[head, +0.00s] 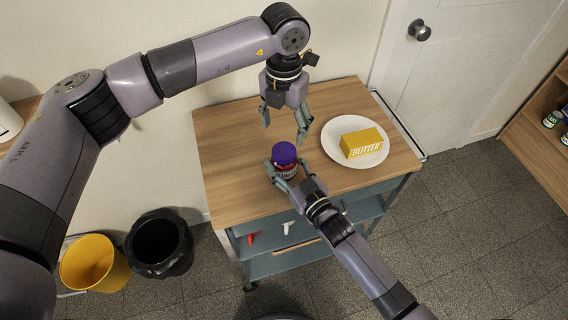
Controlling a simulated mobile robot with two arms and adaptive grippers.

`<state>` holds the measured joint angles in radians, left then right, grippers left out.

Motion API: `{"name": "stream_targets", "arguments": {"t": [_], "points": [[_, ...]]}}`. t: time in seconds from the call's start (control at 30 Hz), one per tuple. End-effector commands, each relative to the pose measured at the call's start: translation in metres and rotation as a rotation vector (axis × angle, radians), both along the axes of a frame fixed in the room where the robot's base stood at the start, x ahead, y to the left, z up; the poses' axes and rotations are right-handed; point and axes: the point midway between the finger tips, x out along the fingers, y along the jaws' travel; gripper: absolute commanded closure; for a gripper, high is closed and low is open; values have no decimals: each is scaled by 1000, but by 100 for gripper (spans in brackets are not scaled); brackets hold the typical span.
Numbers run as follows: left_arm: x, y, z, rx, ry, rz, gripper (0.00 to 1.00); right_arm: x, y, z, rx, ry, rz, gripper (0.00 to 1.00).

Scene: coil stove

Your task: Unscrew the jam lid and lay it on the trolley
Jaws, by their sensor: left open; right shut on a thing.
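The jam jar (287,171) stands upright on the wooden top of the trolley (230,160). Its purple lid (284,153) sits on the jar. My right gripper (283,176) is shut on the jam jar from the front, low on its body, and hides part of the label. My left gripper (284,126) points down above and behind the lid, apart from it. Its fingers are spread open and empty.
A white plate (334,155) with a yellow butter box (362,143) is on the trolley's right side. The left part of the trolley top is clear. A yellow bucket (92,264) and a black bin (158,243) stand on the floor at left. A door (470,60) is behind at right.

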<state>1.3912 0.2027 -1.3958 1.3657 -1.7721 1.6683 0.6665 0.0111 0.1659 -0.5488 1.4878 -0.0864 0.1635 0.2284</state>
Motion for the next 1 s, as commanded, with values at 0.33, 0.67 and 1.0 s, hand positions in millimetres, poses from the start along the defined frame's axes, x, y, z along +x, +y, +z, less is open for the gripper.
{"name": "stream_targets", "arguments": {"t": [0.33,0.67,1.0], "points": [[0,0,0,0,0,0,34,0,0,0,-1,-1,0,88],[0,0,0,0,0,-50,34,0,0,0,-1,0,0,100],[0,0,0,1,0,-649,34,0,0,0,-1,0,0,100]]}}
